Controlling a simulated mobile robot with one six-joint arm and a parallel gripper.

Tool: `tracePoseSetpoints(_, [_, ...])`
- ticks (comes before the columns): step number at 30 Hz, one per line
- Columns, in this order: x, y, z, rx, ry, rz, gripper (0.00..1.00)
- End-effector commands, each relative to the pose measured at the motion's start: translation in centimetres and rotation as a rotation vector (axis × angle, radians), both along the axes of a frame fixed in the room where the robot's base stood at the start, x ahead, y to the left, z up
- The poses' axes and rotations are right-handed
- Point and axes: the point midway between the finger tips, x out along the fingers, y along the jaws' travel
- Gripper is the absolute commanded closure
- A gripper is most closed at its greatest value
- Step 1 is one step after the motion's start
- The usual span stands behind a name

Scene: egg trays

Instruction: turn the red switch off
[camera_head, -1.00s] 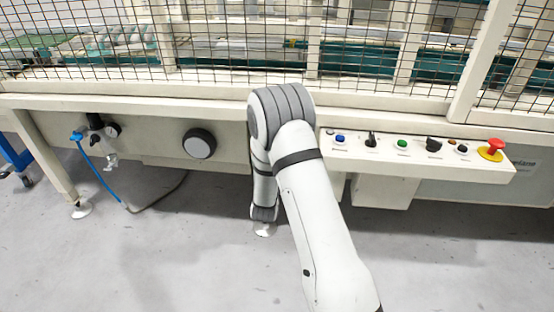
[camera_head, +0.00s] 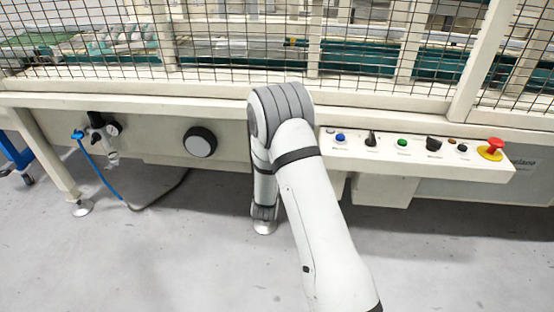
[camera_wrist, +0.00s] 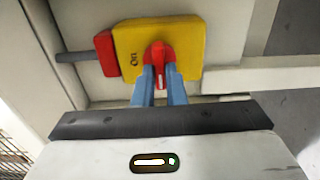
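The red switch (camera_wrist: 158,54) shows in the wrist view as a red knob on a yellow square plate (camera_wrist: 190,40). Its grip bar, with a white mark, points toward my gripper. The word "On" is printed sideways on the plate, left of the knob. My gripper (camera_wrist: 159,72) has its two blue-grey fingers on either side of the grip bar, close against it, and looks shut on it. In the head view my arm hides the switch and the gripper.
A red block (camera_wrist: 105,54) with a dark rod sits left of the yellow plate. In the head view, a panel (camera_head: 335,152) with several buttons and a red emergency stop (camera_head: 494,145) is at right. A wire mesh fence stands above, and a round black dial (camera_head: 200,142) is at left.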

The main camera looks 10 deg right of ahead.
Motion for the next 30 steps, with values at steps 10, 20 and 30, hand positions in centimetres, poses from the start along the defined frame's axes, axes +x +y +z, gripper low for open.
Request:
tracePoseSetpoints(10, [-0.1,-0.1,-0.1,0.0,0.003,-0.001,0.67])
tracePoseSetpoints(20, [-1.6,0.5,0.0,0.001,0.005,0.001,0.67])
tracePoseSetpoints(30, [-6.8,2.2,0.0,0.001,0.005,0.0,0.67])
